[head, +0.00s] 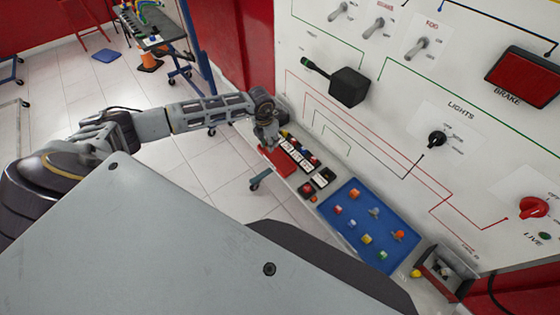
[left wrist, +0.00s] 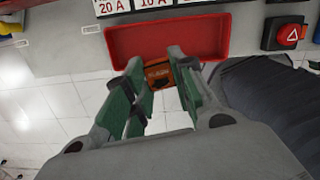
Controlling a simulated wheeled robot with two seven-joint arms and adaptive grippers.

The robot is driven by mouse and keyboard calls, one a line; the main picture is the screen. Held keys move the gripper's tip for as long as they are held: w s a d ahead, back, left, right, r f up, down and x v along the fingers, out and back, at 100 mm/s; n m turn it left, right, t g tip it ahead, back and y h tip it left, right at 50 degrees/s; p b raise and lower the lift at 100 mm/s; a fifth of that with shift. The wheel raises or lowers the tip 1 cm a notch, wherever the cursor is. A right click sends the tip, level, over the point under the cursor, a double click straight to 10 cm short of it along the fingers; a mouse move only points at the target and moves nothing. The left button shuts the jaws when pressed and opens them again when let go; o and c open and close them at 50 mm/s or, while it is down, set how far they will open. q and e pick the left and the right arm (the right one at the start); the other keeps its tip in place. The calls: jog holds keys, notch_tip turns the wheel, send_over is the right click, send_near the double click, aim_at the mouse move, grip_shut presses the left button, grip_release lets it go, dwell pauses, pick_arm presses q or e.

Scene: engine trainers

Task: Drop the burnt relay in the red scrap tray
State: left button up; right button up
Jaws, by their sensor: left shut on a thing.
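The red scrap tray (head: 277,160) lies at the far left end of the narrow shelf under the white panel. It also shows in the left wrist view (left wrist: 212,37), open and empty where I can see inside. My left gripper (head: 268,140) is at the tray in the head view. In the left wrist view its green-padded fingers (left wrist: 160,82) are shut on a small orange-brown relay (left wrist: 158,74). The relay is at or just in front of the tray's near edge; I cannot tell its height. My right gripper is not in view.
A hazard-button block (left wrist: 284,33) is to the right. The white panel (head: 400,120) rises behind; open floor lies left.

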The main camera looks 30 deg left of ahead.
pick_arm(q)
jog(key=shift+w+d+m, duration=0.2)
jog(key=shift+w+m, duration=0.15)
jog(key=shift+m, duration=0.25)
dwell(0.3)
jog(key=shift+f+b, duration=1.2)
jog(key=shift+f, duration=0.85)
jog(key=shift+f+b, duration=0.55)
jog(key=shift+f, duration=0.35)
